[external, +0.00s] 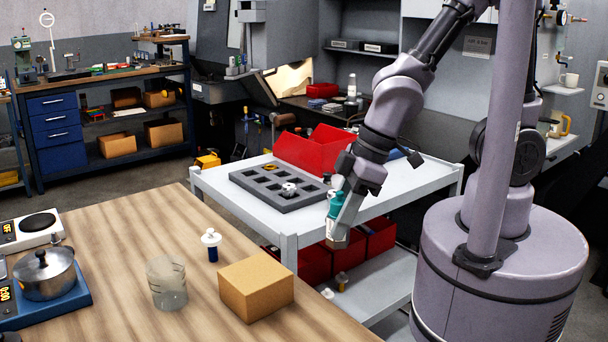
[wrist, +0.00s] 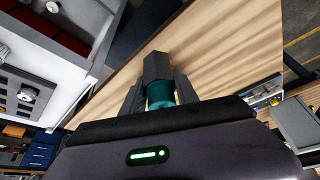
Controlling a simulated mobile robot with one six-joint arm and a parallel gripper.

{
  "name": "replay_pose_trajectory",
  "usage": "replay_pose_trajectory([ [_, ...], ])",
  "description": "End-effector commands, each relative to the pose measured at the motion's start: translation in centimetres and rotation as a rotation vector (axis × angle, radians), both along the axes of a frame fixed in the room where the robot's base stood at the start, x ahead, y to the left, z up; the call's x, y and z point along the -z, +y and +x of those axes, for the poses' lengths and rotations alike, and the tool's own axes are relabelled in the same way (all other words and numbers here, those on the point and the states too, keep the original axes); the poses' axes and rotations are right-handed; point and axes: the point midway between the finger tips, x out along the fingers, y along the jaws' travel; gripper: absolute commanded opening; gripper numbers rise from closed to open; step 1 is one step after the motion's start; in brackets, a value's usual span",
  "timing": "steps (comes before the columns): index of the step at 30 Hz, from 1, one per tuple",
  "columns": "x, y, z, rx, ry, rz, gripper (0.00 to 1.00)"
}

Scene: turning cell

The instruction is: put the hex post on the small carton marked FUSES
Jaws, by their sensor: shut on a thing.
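My gripper (external: 338,222) is shut on the hex post, which shows in the wrist view (wrist: 157,66) as a dark grey six-sided end with a teal part (wrist: 160,94) between the fingers (wrist: 158,90). In the external view the teal part (external: 334,206) shows beside the fingers, which point down in the air near the cart's front edge. A plain brown carton (external: 256,287) sits on the wooden table, left of and nearer than my gripper. No FUSES mark is readable on it. I cannot pick out the carton in the wrist view.
A clear beaker (external: 166,284) and a white-and-blue piece (external: 211,246) stand left of the carton. A pot (external: 46,274) is at the far left. The white cart (external: 228,204) holds a grey pocketed tray (external: 246,184) and red bins (external: 312,150). The table's back part is clear.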

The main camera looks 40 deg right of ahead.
Motion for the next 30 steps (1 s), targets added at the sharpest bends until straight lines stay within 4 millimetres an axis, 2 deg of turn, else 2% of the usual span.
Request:
replay_pose_trajectory([
  [1,-0.7,0.5,0.2,-0.002,0.001,-0.004,0.0],
  [3,-0.9,1.5,0.9,-0.002,0.003,-0.007,0.0],
  [6,0.2,4.2,2.6,0.0,0.001,0.0,0.0],
  [12,1.1,9.5,6.0,0.001,0.001,0.001,0.0],
  [15,1.2,11.3,7.2,0.001,0.001,0.001,0.0],
  [22,1.6,13.3,8.5,0.0,0.001,0.0,0.0],
  [27,4.9,13.2,8.4,0.001,0.002,0.0,0.0],
  [30,4.9,13.2,8.4,0.001,0.001,0.001,0.0],
])
